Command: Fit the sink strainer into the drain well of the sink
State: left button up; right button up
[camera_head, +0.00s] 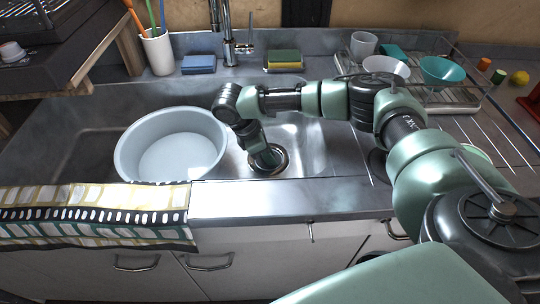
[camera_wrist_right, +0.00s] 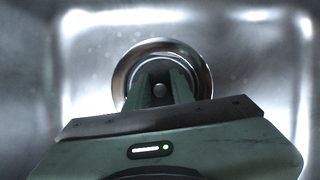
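The drain well (camera_head: 283,167) is a round metal ring in the floor of the sink's right basin; it also shows in the right wrist view (camera_wrist_right: 122,75). My right gripper (camera_head: 264,158) points down into this ring. In the right wrist view its two green fingers (camera_wrist_right: 160,84) lie over the ring's middle. A small round knob, apparently that of the sink strainer (camera_wrist_right: 159,91), shows between them. Whether the fingers press on the knob is unclear. The fingers and palm hide most of the strainer, so its seating cannot be told. My left gripper is not in view.
A pale round tub (camera_head: 122,155) stands in the left basin, left of my gripper. The faucet (camera_head: 228,45) rises behind. Sponges (camera_head: 284,60) lie on the back ledge. A dish rack (camera_head: 465,98) with bowls stands right. A patterned towel (camera_head: 95,215) hangs over the front edge.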

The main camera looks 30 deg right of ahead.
jog(key=shift+o, duration=0.2)
jog(key=shift+r, duration=0.1)
